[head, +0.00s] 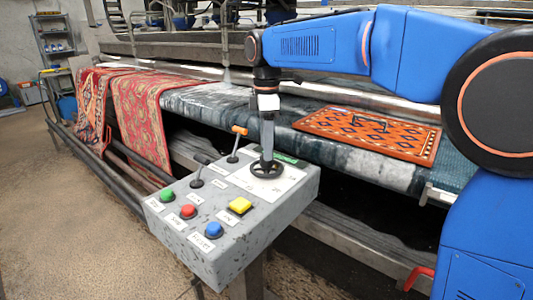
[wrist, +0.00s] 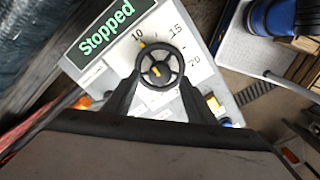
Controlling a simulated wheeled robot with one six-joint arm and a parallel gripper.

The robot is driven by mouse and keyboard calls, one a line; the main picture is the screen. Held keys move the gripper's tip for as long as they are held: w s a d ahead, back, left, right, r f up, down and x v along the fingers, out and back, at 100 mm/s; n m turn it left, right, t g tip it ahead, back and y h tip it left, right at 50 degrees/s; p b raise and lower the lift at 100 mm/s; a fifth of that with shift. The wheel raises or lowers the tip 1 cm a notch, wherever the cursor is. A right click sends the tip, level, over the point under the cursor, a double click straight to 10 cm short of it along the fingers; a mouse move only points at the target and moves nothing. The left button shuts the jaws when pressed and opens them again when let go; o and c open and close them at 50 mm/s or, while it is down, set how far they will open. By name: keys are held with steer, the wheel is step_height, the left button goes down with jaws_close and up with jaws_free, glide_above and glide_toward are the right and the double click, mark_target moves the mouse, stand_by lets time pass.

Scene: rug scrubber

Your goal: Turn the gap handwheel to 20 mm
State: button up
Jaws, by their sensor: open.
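The gap handwheel (wrist: 161,66) is a black spoked wheel on a white dial plate (wrist: 200,35) of the grey control box. The dial shows 10, 15 and what looks like 20, running clockwise. A yellow mark at the wheel's rim lies close to the 10, and another yellow spot shows near the hub. My gripper (wrist: 159,82) is open, its two black fingers on either side of the wheel's near part; I cannot tell whether they touch it. In the head view my gripper (head: 267,150) points straight down over the handwheel (head: 267,169).
A green display (wrist: 106,31) reads "Stopped". The control box (head: 222,262) carries a yellow button (head: 240,205), green, red and blue buttons, and two levers, one orange-tipped (head: 239,130) close to my gripper. Rugs (head: 375,130) lie on the machine behind.

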mark_target(267, 166)
steer(key=shift+f, duration=1.55)
steer(key=c, duration=1)
steer(key=shift+c, duration=0.2)
